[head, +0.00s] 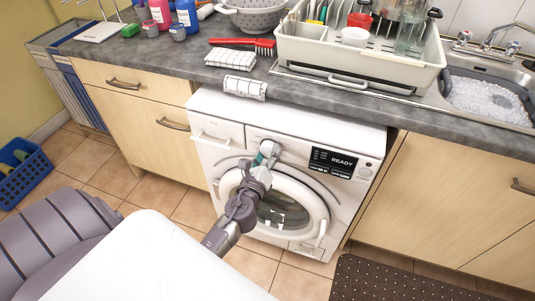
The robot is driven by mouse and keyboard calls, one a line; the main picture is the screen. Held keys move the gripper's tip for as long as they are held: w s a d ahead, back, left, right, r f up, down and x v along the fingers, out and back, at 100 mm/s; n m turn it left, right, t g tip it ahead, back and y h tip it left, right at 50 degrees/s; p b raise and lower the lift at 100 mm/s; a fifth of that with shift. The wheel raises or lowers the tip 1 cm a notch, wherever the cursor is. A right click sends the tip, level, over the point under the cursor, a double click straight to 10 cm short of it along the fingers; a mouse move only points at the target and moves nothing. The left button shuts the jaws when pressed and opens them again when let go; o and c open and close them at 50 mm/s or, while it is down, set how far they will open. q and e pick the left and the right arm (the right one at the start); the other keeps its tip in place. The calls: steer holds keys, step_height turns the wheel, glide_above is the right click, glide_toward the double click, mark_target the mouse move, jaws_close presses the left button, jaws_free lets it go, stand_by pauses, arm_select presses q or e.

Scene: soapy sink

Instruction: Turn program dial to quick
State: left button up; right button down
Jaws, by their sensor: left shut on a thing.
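The white washing machine (230,107) stands under the counter with its round door (323,207) shut. Its black display (334,160) reads READY. The program dial (273,146) is on the front panel, left of the display, and is largely hidden by my gripper. My left gripper (267,152) is shut on the dial, its arm reaching up across the door. The dial's markings and pointer cannot be made out. My right gripper does not show.
A grey counter (185,62) runs above the machine, with a folded checked cloth (244,88) at its edge. A dish rack (350,62) and a sink of suds (490,98) are at right. A dark mat (385,280) and a blue basket (25,175) lie on the floor.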

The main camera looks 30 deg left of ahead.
arm_select(q)
steer(key=o, duration=1.2)
steer(key=shift+c, duration=0.2)
steer(key=v, duration=1.2)
steer(key=shift+d, duration=0.1)
